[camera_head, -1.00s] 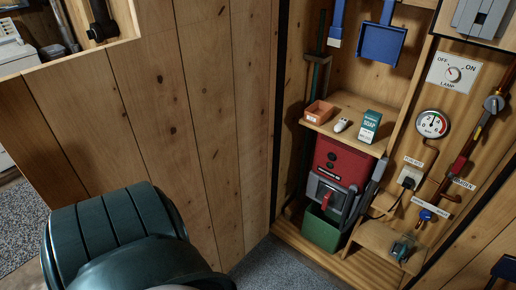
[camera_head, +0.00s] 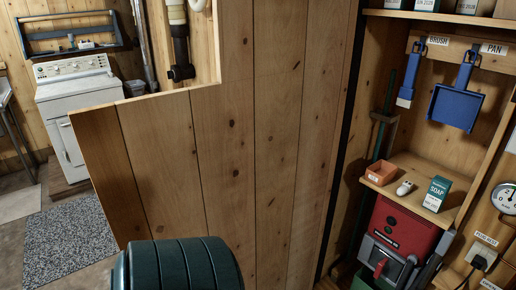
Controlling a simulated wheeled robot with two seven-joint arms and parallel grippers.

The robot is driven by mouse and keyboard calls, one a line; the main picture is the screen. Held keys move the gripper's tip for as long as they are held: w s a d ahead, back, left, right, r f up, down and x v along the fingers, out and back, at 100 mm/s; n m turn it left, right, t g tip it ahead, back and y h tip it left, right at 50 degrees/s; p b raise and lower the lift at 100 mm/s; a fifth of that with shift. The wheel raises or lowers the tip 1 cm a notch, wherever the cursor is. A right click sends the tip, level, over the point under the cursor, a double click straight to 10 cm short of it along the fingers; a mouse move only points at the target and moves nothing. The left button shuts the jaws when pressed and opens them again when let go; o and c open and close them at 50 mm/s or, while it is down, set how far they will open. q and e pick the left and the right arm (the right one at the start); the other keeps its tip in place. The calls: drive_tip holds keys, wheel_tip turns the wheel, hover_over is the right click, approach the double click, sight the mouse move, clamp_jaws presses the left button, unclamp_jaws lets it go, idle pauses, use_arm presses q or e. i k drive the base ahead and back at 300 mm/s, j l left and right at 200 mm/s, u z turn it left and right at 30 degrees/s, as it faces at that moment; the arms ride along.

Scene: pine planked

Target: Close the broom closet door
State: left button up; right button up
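The open broom closet stands at the right. A blue brush (camera_head: 411,75) and a blue pan (camera_head: 457,98) hang inside it. Below them a shelf (camera_head: 440,214) holds an orange box (camera_head: 380,173), a small white item (camera_head: 404,188) and a soap box (camera_head: 437,193). A red machine (camera_head: 398,226) stands under the shelf, cut off by the frame's bottom. A tall plank panel (camera_head: 230,150) fills the middle, with a dark vertical strip (camera_head: 345,130) between it and the closet interior. I cannot tell whether this panel is the closet door. Neither gripper is in view.
A white appliance (camera_head: 78,105) stands at the far left beyond the panel, near a speckled rug (camera_head: 70,235). A dark pipe (camera_head: 181,55) shows in the panel's upper cutout. A gauge (camera_head: 505,198) is at the right edge.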

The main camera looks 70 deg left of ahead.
sight(246, 159)
drive_tip(key=k+j, duration=0.35)
drive_tip(key=k, duration=0.2)
drive_tip(key=k+j, duration=0.3)
drive_tip(key=k, duration=0.25)
drive_tip(key=k+j, duration=0.15)
drive_tip(key=j, duration=0.2)
drive_tip(key=k+j, duration=0.15)
drive_tip(key=j, duration=0.2)
drive_tip(key=k+j, duration=0.15)
drive_tip(key=j, duration=0.2)
drive_tip(key=k+j, duration=0.15)
drive_tip(key=j, duration=0.15)
drive_tip(key=k+j, duration=0.1)
drive_tip(key=j, duration=0.25)
drive_tip(key=i+j, duration=0.1)
drive_tip(key=j, duration=0.25)
drive_tip(key=i+j, duration=0.1)
drive_tip(key=j, duration=0.3)
drive_tip(key=i+j, duration=0.1)
drive_tip(key=j, duration=0.25)
drive_tip(key=i+j, duration=0.1)
drive_tip(key=j, duration=0.25)
